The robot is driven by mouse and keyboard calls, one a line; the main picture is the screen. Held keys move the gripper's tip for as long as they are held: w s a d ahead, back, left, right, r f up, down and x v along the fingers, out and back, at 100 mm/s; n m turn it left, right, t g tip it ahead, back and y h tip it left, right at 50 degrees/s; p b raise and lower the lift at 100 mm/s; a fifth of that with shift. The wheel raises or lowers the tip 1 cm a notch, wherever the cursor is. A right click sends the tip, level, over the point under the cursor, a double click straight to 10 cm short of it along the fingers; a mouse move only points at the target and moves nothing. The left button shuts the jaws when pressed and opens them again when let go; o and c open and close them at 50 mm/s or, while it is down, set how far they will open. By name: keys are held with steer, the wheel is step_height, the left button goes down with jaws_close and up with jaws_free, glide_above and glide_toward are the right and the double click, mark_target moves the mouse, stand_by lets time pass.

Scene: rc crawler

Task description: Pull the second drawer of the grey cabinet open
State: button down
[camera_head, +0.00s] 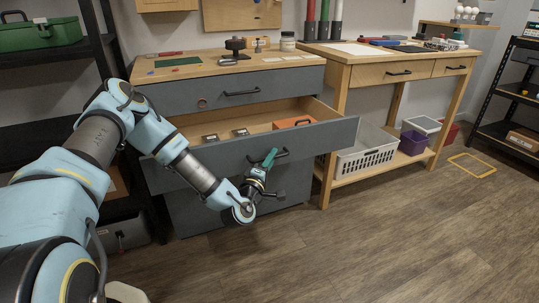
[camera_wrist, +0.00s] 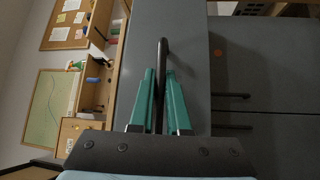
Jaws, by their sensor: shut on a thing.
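The grey cabinet (camera_head: 178,97) stands in the middle of the head view. Its top drawer is closed. Its second drawer (camera_head: 222,156) stands pulled out, with its wooden inside showing. My gripper (camera_head: 271,157) is at the front of this drawer, its green fingers shut on the dark bar handle (camera_head: 285,153). In the wrist view the green fingers (camera_wrist: 160,85) lie on both sides of the handle (camera_wrist: 163,55), against the grey drawer front (camera_wrist: 190,60). My gripper hides part of the handle in the head view.
The open drawer holds an orange case (camera_head: 292,122) and small dark items (camera_head: 240,132). A wooden workbench (camera_head: 370,55) with a white basket (camera_head: 366,155) stands to the right. A dark shelf stands at the left.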

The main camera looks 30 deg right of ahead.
stand_by(0.3)
steer(key=c, duration=0.9)
jaws_free()
steer(key=v, duration=1)
steer(key=shift+s+a+f, duration=0.2)
steer(key=shift+s+a, duration=0.05)
steer(key=shift+a, duration=0.05)
